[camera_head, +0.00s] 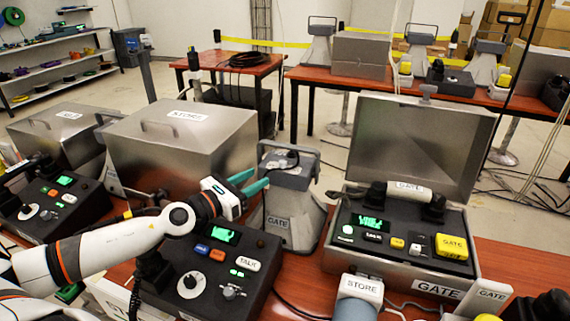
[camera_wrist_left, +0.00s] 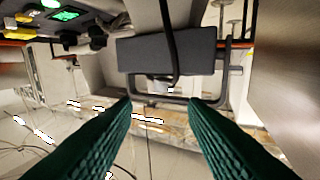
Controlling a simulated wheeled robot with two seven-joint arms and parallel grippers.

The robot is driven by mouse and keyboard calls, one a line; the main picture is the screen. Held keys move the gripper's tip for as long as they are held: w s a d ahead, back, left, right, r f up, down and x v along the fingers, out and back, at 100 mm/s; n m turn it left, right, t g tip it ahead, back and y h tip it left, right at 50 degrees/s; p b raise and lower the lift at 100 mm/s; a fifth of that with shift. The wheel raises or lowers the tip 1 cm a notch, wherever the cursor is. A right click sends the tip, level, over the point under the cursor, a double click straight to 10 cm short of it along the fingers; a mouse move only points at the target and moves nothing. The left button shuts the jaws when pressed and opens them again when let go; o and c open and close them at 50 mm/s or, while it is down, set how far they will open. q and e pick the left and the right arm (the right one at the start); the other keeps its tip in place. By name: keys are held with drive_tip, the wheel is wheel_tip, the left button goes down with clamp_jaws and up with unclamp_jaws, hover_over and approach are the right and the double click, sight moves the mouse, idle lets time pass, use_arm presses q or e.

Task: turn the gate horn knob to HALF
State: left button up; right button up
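The grey gate horn (camera_head: 293,222), labelled GATE, stands upright on the red table, with a dark frame around its upper part. A light panel with small dark parts (camera_head: 283,161) shows at its top. The knob and its setting are too small to make out. My left gripper (camera_head: 254,182) is just left of the horn's upper part, its teal fingers apart and pointing towards it. I cannot tell if they touch it. In the left wrist view the dark green fingers (camera_wrist_left: 160,125) are spread with nothing between them. My right gripper is not in view.
The open metal gate case (camera_head: 425,262), with a handset and green screen, stands right of the horn. A black console (camera_head: 208,285) with a TALK button sits below my left arm. The closed store case (camera_head: 180,145) is behind it. A STORE-labelled grey object (camera_head: 357,300) is at the front.

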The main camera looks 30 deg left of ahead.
sight(280, 164)
use_arm(q)
drive_tip(key=p+x, duration=0.1)
drive_tip(key=x, duration=0.3)
drive_tip(key=shift+w+a+r, duration=0.1)
drive_tip(key=shift+w+r, duration=0.05)
drive_tip(key=shift+w, duration=0.05)
drive_tip(key=p+x, duration=0.1)
drive_tip(key=x, duration=0.3)
drive_tip(key=shift+w+p, duration=0.35)
drive_tip(key=shift+w+d+f, duration=0.2)
drive_tip(key=shift+w, duration=0.5)
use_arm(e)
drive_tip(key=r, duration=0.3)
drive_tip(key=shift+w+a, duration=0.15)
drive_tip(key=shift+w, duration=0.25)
